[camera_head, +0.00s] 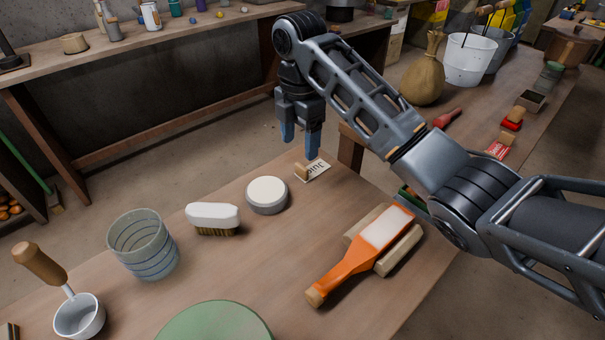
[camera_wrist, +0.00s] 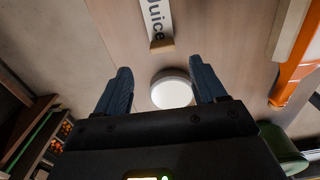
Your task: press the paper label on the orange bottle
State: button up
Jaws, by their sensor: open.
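The orange bottle (camera_head: 366,254) lies on its side in a wooden cradle (camera_head: 398,250) at the table's right edge. Its upper face shows a blank white patch, and its tan cap points toward the lower left. Part of it shows at the right of the wrist view (camera_wrist: 296,70). The paper label (camera_head: 318,171), printed "Juice", lies on the table near its far corner, with a small wooden block (camera_head: 302,172) at one end. The label also shows at the top of the wrist view (camera_wrist: 154,14). My gripper (camera_head: 300,141) is open and empty, above and apart from the label.
A round white-topped tin (camera_head: 267,194), a brush (camera_head: 212,217), a glass (camera_head: 143,246), a metal cup (camera_head: 79,316) and a green disc (camera_head: 215,324) occupy the table. Bare wood lies between the tin and the bottle. My arm passes above the bottle's right side.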

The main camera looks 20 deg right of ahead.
aim_at(300, 167)
jog(key=shift+a+f, duration=0.2)
jog(key=shift+f, duration=1.05)
jog(key=shift+s+d+f+p, duration=0.1)
jog(key=shift+f+p, duration=0.2)
jog(key=shift+f, duration=1.05)
jog(key=shift+s+d+f+p, duration=0.1)
jog(key=shift+f+p, duration=0.15)
jog(key=shift+f, duration=1.05)
jog(key=shift+c, duration=0.5)
jog(key=c, duration=1.2)
